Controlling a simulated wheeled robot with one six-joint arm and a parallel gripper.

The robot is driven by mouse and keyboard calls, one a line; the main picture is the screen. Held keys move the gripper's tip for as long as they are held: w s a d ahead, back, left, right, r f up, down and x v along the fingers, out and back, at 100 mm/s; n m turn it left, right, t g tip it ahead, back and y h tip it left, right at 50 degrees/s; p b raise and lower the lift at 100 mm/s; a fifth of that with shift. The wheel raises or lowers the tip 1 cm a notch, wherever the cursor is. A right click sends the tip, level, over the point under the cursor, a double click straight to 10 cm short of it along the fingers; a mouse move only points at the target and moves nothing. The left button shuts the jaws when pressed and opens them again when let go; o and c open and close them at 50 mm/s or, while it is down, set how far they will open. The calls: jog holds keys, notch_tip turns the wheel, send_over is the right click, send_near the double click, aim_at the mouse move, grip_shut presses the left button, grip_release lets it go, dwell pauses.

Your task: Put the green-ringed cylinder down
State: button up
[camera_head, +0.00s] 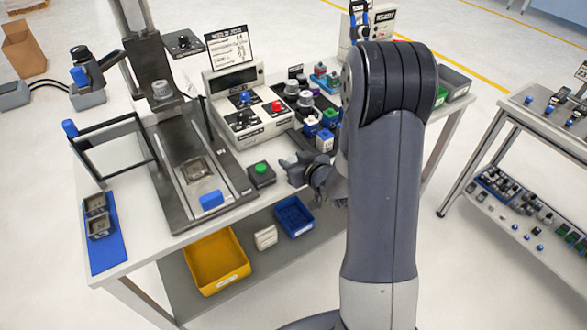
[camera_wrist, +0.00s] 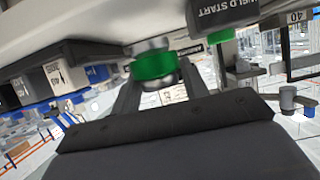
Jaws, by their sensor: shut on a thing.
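The green-ringed cylinder (camera_wrist: 153,66) shows in the wrist view as a bright green band between pale metal ends. My gripper (camera_wrist: 155,80) is shut on it, with one finger on each side. In the head view my gripper (camera_head: 290,168) is low over the front part of the table, just right of the green-button box (camera_head: 262,174). I cannot make out the cylinder in the head view. Whether it touches the tabletop (camera_wrist: 90,22) cannot be told.
The weld-start box (camera_wrist: 222,14) is close by in the wrist view. Several blue and dark blocks (camera_head: 324,141) stand behind my gripper. A control console (camera_head: 250,122) and a press fixture (camera_head: 196,170) stand to the left. A blue bin (camera_head: 294,217) sits on the lower shelf.

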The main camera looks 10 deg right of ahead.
jog(key=shift+f, duration=1.6)
jog(key=shift+f, duration=0.15)
jog(key=o, duration=1)
jog(key=shift+o, duration=0.2)
